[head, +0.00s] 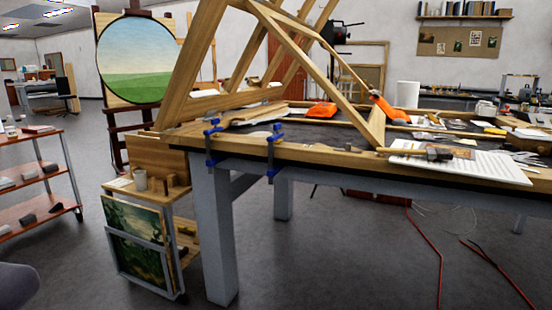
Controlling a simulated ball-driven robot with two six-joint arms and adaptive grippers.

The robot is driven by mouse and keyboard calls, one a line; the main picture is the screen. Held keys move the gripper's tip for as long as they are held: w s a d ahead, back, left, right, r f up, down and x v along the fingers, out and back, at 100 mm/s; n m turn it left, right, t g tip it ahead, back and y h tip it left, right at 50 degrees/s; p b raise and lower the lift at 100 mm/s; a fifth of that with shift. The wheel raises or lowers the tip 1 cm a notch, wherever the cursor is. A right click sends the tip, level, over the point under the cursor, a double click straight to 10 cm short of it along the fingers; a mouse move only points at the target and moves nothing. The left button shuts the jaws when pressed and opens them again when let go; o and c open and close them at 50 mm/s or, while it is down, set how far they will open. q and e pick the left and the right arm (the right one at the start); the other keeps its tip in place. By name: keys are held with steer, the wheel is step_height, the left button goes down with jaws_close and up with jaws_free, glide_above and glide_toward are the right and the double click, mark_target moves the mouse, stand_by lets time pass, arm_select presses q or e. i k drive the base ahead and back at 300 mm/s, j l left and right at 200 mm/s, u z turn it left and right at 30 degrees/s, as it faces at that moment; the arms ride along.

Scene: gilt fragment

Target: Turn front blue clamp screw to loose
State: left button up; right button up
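Two blue clamps grip the edge of the wooden-topped workbench (330,158) in the head view. One blue clamp (211,145) is near the bench's left corner. The other blue clamp (273,155) is to its right along the same edge and hangs slightly lower. Each has an upright blue bar reaching below the bench top. The screws are too small to tell how tight they are, and I cannot tell for sure which clamp is the front one. Neither of my grippers is in view.
A large wooden A-shaped frame (290,30) stands on the bench above the clamps. Floor in front is clear; red cables (440,262) lie at right.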

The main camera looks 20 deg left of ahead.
mark_target(277, 126)
steer(key=i+u, duration=0.1)
steer(key=i, duration=0.85)
steer(key=l, duration=0.05)
